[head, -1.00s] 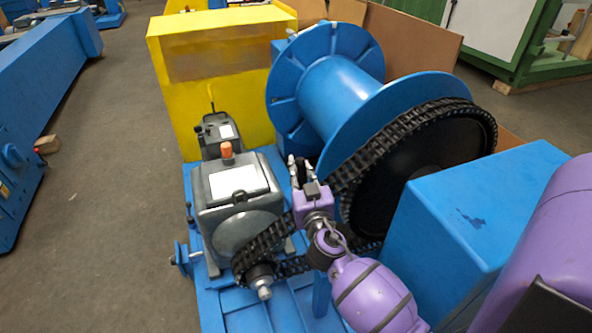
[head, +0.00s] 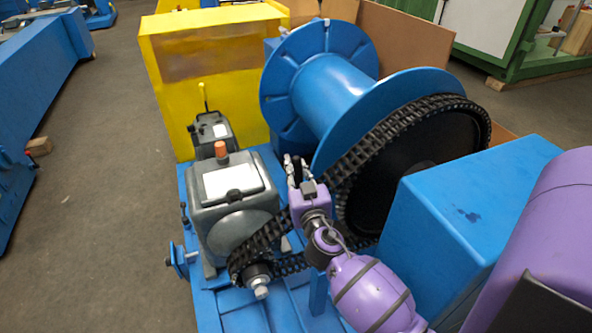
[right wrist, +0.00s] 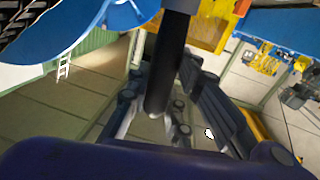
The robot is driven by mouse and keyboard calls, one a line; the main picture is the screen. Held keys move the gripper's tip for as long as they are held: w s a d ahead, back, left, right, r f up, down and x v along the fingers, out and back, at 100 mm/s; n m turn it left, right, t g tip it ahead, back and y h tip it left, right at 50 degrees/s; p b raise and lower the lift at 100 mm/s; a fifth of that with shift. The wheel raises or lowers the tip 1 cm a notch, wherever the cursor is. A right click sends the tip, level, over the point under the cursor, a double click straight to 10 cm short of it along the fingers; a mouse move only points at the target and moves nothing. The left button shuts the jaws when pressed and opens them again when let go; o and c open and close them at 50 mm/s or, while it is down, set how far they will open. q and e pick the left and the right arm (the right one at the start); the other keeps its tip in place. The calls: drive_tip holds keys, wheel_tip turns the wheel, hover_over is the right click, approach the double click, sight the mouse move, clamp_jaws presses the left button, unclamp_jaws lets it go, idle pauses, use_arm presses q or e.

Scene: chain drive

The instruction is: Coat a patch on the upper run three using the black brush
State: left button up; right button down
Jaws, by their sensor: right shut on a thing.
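The black chain's upper run (head: 341,178) slants from the small sprocket (head: 257,271), low at the gearbox, up over the large black wheel (head: 420,160). My right gripper (head: 296,172) is purple with grey fingers, close to the upper run between gearbox and blue reel. It is shut on the black brush, whose dark handle (right wrist: 174,60) stands between the fingers in the right wrist view. I cannot make out its bristles or tell whether it touches the chain. No coated patch can be made out. My left gripper is not in view.
The grey gearbox (head: 226,215) is left of the gripper, and the blue reel (head: 335,85) is behind it. A blue box (head: 480,205) stands at the right near my arm. A yellow cabinet (head: 175,110) is behind. Open floor (head: 95,240) lies left.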

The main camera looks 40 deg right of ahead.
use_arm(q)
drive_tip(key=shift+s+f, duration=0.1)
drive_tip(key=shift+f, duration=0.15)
use_arm(e)
drive_tip(key=shift+d+f, duration=0.2)
drive_tip(key=shift+f, duration=0.05)
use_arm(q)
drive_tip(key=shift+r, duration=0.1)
use_arm(e)
drive_tip(key=shift+r, duration=0.15)
